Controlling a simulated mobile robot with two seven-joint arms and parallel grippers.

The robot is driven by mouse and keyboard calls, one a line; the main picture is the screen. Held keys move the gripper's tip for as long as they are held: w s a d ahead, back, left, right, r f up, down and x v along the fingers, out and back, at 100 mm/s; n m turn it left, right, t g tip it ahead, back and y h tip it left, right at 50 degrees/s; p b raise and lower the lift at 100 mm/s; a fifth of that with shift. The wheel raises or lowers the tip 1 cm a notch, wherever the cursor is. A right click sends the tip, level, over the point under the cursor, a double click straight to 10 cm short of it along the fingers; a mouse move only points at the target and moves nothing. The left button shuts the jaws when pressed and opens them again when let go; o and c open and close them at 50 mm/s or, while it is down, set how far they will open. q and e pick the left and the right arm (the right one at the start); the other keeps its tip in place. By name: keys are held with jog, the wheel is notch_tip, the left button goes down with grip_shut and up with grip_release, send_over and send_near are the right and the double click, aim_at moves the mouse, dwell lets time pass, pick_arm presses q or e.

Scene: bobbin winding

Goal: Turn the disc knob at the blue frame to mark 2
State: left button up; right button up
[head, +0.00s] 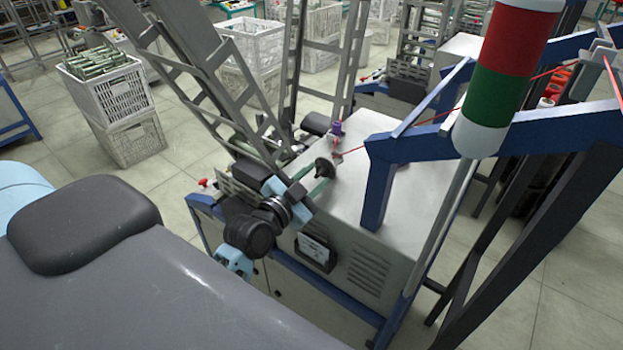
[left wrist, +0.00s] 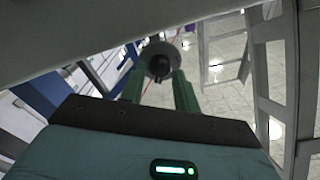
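The disc knob (head: 324,167) is a small dark disc above the grey machine cabinet, left of the blue frame (head: 376,190). My left gripper (head: 316,178) reaches it from the lower left, with its green fingers apart at the disc. In the left wrist view the disc knob (left wrist: 158,57) is ahead, with a finger of my left gripper (left wrist: 158,78) at each side of its lower edge. I cannot tell whether the fingers press on it or only stand around it. No mark 2 can be read. My right gripper is not in view.
The grey cabinet top (head: 365,220) is mostly bare beside the knob. A purple piece (head: 337,128) stands behind it. A red, green and white column (head: 500,85) rises at the right. Grey ladder-like rails (head: 240,95) stand close at the left. White crates (head: 112,95) are farther off.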

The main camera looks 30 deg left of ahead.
pick_arm(q)
grip_shut()
jog(key=shift+n, duration=0.3)
jog(key=n, duration=1.1)
dwell(0.4)
jog(key=shift+n, duration=0.3)
grip_release()
